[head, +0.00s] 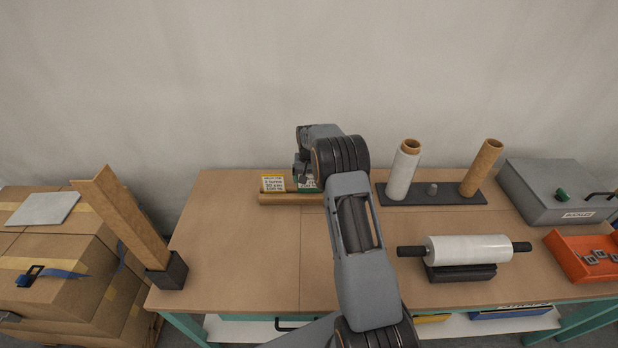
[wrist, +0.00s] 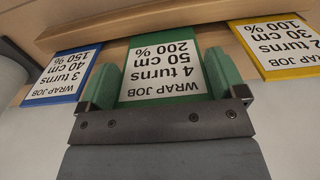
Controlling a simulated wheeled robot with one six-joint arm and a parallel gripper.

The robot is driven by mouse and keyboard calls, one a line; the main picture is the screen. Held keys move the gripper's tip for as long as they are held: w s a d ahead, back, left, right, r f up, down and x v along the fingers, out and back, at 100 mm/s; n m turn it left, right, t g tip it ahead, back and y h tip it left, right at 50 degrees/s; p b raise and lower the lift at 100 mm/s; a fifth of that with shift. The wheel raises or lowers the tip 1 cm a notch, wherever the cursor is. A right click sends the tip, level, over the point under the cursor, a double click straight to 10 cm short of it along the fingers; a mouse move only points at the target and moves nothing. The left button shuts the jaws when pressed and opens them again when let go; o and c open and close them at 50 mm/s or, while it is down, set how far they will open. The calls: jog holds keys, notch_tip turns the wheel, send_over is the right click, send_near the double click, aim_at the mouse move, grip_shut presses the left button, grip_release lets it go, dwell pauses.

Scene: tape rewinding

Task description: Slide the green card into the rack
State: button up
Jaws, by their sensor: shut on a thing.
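The green card (wrist: 163,70) is printed "WRAP JOB, 4 turns, 50 cm, 200 %" and appears upside down in the wrist view. My gripper (wrist: 164,76) is shut on its side edges, with one green finger pad at each side. The wooden rack (wrist: 130,22) runs across the top of the wrist view, and the card's far edge meets it there. I cannot tell how deep the card sits. In the head view the rack (head: 285,199) lies near the table's back edge, with a sliver of the green card (head: 306,181) showing beside my arm.
At the rack, a blue-edged card (wrist: 62,76) and a yellow-edged card (wrist: 281,46) flank the green one. A post in a black base (head: 168,270) stands at left. Film rolls (head: 468,248), a grey box (head: 560,190) and an orange tray (head: 585,255) are at right.

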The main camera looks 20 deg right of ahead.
jog(key=shift+f+b, duration=0.65)
jog(key=shift+f, duration=0.05)
dwell(0.6)
jog(key=o, duration=0.6)
jog(key=shift+r, duration=0.1)
jog(key=shift+r, duration=0.1)
notch_tip(320, 180, up, 8)
jog(key=p, duration=0.4)
dwell(0.5)
notch_tip(320, 180, up, 14)
jog(key=shift+f+b, duration=0.2)
jog(key=shift+b, duration=0.35)
